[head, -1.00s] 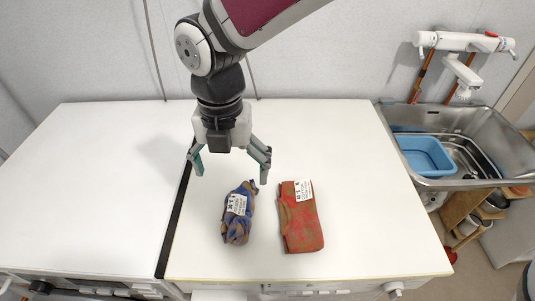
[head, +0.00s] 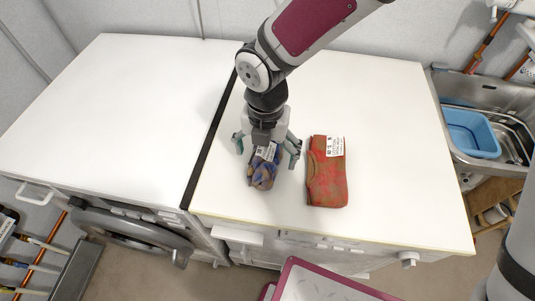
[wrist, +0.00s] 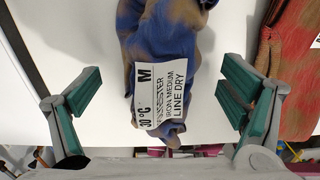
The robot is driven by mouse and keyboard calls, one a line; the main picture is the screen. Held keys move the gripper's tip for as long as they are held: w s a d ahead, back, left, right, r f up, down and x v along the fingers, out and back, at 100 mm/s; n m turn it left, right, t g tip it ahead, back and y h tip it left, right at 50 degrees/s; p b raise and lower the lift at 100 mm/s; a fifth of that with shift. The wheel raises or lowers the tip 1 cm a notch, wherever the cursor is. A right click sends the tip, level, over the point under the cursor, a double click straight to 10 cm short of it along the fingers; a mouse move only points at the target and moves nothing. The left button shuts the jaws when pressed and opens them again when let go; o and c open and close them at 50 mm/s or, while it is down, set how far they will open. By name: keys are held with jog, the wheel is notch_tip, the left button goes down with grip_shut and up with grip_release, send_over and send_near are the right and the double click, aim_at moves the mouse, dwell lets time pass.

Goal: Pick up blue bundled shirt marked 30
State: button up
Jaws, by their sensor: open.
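The blue and brown bundled shirt (head: 264,172) lies on the white top of the right machine. Its white label reads 30 °C, M, polyester, line dry in the wrist view, where the shirt (wrist: 162,35) sits between the fingers. In the wrist view my gripper (wrist: 165,103) shows wide gaps between both fingers and the cloth. Part of the shirt's far end is hidden under the gripper in the head view.
A folded red and brown garment (head: 327,180) with a white label lies just right of the shirt. A metal sink (head: 510,108) with a blue basin (head: 470,133) stands at the right. The white top (head: 150,100) at left is clear.

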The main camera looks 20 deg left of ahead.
jog(key=shift+f, duration=0.4)
jog(key=shift+c, duration=0.2)
jog(key=c, duration=1.3)
jog(key=shift+c, duration=0.2)
